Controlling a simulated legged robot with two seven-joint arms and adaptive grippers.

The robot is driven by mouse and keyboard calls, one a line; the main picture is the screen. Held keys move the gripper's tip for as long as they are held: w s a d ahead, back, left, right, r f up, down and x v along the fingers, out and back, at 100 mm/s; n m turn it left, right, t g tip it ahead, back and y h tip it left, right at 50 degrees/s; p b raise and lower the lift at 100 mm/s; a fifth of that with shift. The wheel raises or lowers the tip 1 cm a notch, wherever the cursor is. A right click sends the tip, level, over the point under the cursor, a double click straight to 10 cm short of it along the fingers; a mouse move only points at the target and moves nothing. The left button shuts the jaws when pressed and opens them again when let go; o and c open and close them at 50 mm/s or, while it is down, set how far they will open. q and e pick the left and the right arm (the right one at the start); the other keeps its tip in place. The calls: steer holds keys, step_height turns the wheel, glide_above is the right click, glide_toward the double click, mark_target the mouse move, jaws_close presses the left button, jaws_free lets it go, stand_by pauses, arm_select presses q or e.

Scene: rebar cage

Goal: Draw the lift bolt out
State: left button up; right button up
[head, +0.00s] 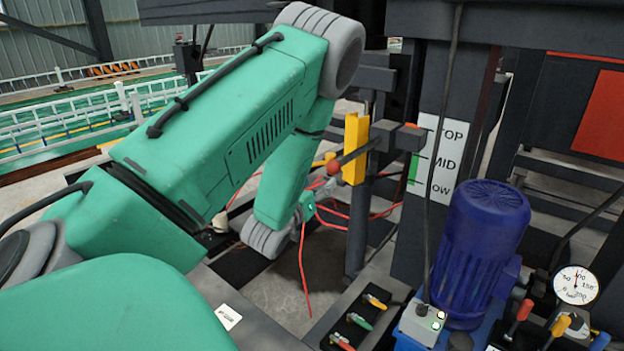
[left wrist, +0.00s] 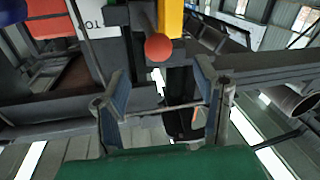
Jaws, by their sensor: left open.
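The lift bolt shows in the head view as a dark rod with a red ball knob (head: 334,167), lying across a yellow upright bracket (head: 355,148). In the left wrist view the red knob (left wrist: 158,48) is at top centre, with the yellow bracket (left wrist: 170,18) behind it. My left gripper (head: 318,187) is just below and left of the knob in the head view, partly hidden by its own wrist. In the left wrist view its two fingers (left wrist: 160,90) stand wide apart with nothing between them, and the knob appears beyond their tips. My right gripper is not in view.
A dark post with a TOP/MID/LOW sign (head: 440,160) stands right of the bracket. A blue motor (head: 482,245), a pressure gauge (head: 576,285) and a tray with coloured-handled tools (head: 352,318) are at lower right. Red cables (head: 303,262) hang near my gripper.

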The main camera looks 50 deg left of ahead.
arm_select(q)
steer(key=shift+v, duration=1.6)
steer(key=shift+f, duration=0.1)
